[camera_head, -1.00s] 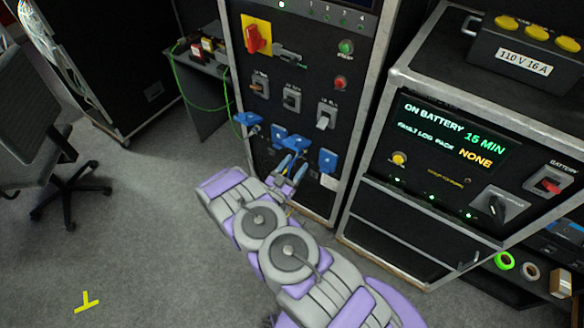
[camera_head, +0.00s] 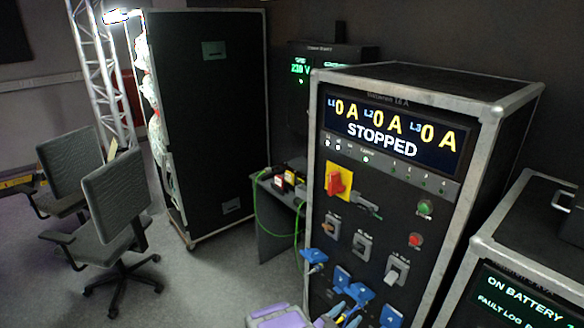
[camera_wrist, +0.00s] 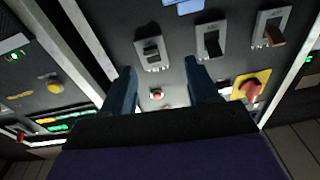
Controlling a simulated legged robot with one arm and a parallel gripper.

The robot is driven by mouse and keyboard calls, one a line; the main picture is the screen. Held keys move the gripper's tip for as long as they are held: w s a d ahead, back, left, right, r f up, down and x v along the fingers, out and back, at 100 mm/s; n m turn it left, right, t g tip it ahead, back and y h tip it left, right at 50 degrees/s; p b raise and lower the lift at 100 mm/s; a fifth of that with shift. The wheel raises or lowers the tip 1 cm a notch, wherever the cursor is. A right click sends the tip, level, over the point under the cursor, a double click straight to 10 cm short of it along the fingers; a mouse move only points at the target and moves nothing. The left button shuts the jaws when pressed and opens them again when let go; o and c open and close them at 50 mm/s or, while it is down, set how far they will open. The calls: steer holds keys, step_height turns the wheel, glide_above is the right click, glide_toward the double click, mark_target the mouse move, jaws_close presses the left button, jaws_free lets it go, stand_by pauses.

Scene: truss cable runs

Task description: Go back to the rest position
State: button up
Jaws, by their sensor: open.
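My gripper (camera_wrist: 158,88) shows in the wrist view with its two dark blue fingers spread apart and nothing between them. It faces the black power cabinet's front panel, with grey breaker switches (camera_wrist: 152,50) above and a red knob on a yellow plate (camera_wrist: 250,88) to the right. In the head view, part of my purple and grey arm shows at the bottom edge, in front of the panel's blue sockets (camera_head: 343,278). The fingertips there are hard to make out among the blue sockets.
The cabinet display (camera_head: 385,127) reads STOPPED. A second cabinet (camera_head: 520,235) stands at the right, showing ON BATTERY. A small table (camera_head: 277,215) with a green cable stands behind. Office chairs (camera_head: 113,205) and a tall black case (camera_head: 212,120) are at the left. Grey floor between is clear.

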steer(key=w+a+r+n+g+y, duration=0.1)
steer(key=w+a+r+g+y, duration=0.1)
steer(key=w+a+r+y, duration=0.7)
steer(key=s+a+r+n+g+y, duration=0.2)
steer(key=s+a+r+n+y, duration=0.15)
steer(key=s+r, duration=0.3)
steer(key=s+a+r+n+g+y, duration=0.2)
steer(key=s+a+r+y, duration=0.35)
steer(key=s, duration=0.25)
steer(key=s+d+r+n+g+h, duration=0.1)
steer(key=s+d+r+g, duration=0.1)
steer(key=s, duration=1)
steer(key=s+d+r+n+g+h, duration=0.1)
steer(key=s+d, duration=0.5)
steer(key=s, duration=0.6)
steer(key=s+d+r+n+g+h, duration=0.1)
steer(key=s+d+r+g, duration=0.3)
steer(key=s, duration=0.9)
step_height(320, 180, up, 2)
steer(key=shift+d+r+n+g, duration=0.15)
steer(key=shift+d+n+g, duration=0.25)
steer(key=shift+d+n, duration=0.2)
steer(key=shift+a, duration=0.1)
